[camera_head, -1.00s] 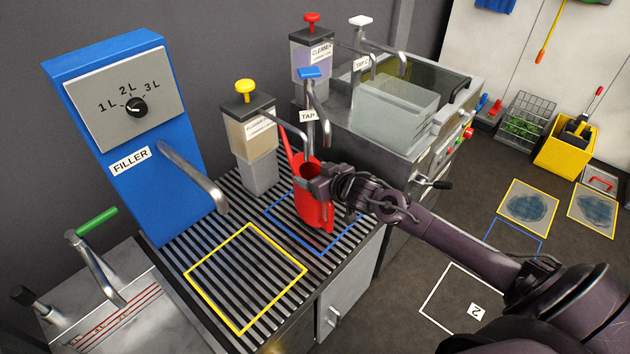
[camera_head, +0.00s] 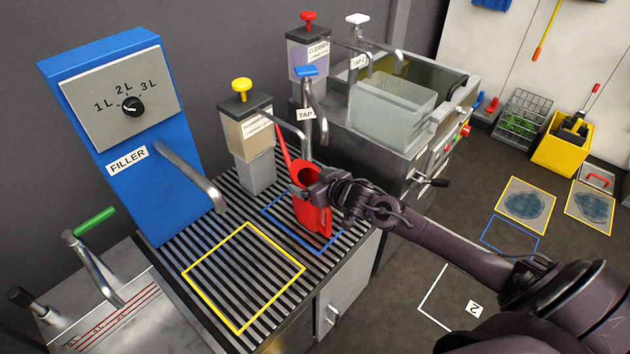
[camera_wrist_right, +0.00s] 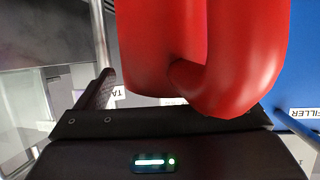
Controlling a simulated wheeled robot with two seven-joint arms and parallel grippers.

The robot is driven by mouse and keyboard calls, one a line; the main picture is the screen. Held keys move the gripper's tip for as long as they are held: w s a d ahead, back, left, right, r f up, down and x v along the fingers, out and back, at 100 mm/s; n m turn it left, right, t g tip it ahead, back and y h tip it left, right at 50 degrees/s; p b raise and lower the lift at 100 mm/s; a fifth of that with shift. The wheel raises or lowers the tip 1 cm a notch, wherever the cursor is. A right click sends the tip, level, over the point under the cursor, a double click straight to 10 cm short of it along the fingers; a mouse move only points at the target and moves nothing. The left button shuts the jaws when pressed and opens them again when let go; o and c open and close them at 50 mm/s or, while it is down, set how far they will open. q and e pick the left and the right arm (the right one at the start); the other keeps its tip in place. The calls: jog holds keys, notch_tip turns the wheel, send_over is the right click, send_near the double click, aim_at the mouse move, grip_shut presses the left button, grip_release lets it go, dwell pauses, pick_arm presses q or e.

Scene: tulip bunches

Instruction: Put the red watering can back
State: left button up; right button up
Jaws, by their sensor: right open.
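The red watering can (camera_head: 314,219) stands upright on the slatted bench (camera_head: 232,205), inside the blue outlined square (camera_head: 272,212) below the tap (camera_head: 309,88). Its spout points up and to the left. My right gripper (camera_head: 306,186) is at the can's near right side, by its handle, and hides part of the can. In the right wrist view the red can (camera_wrist_right: 185,45) and its curved handle fill the upper middle, close to the open jaws. One dark finger shows at the left; the other is hidden. My left gripper is not in view.
A yellow outlined square (camera_head: 245,275) on the bench is empty. The blue filler (camera_head: 125,140) stands left, and a dispenser with a yellow knob (camera_head: 247,140) stands behind the can. On the floor at right are a yellow bin (camera_head: 563,150) and outlined squares.

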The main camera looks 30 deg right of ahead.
jog(key=p+v, duration=0.1)
jog(key=v, duration=1.1)
jog(key=shift+r, duration=0.1)
